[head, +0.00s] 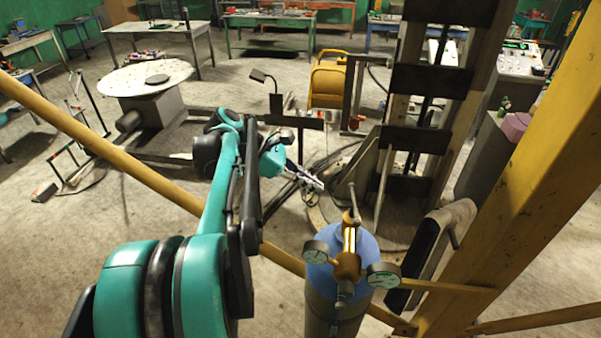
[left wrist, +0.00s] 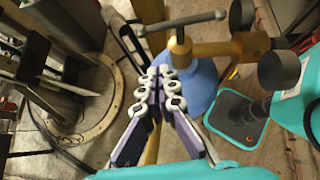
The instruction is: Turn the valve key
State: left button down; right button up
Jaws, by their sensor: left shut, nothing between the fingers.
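The valve key shows as a thin grey bar with rounded ends (head: 354,200) on top of the brass valve (head: 348,262) of a blue gas cylinder (head: 372,247). In the left wrist view the key's bar (left wrist: 185,21) lies across the top of the picture, beyond the fingertips. My left gripper (head: 318,184) is beside the key, to its left in the head view. Its fingers (left wrist: 162,78) are shut together and empty, apart from the key. My right gripper is in neither view.
Two round gauges (head: 316,251) (head: 384,275) stick out from the valve. A yellow frame post (head: 520,180) stands right of the cylinder, with a yellow rail (head: 130,165) crossing the left. A tall steel column (head: 425,110) stands behind. A round table (head: 145,79) is farther left.

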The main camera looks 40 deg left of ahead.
aim_at(353, 210)
pick_arm(q)
jog(key=w+d+p, duration=0.1)
jog(key=w+d, duration=0.2)
jog(key=d, duration=0.1)
jog(key=shift+w+d+f, duration=0.3)
jog(key=shift+w+f, duration=0.1)
jog(key=shift+f, duration=0.05)
jog(key=shift+w+d, duration=0.4)
jog(key=shift+w, duration=0.2)
jog(key=shift+a, duration=0.1)
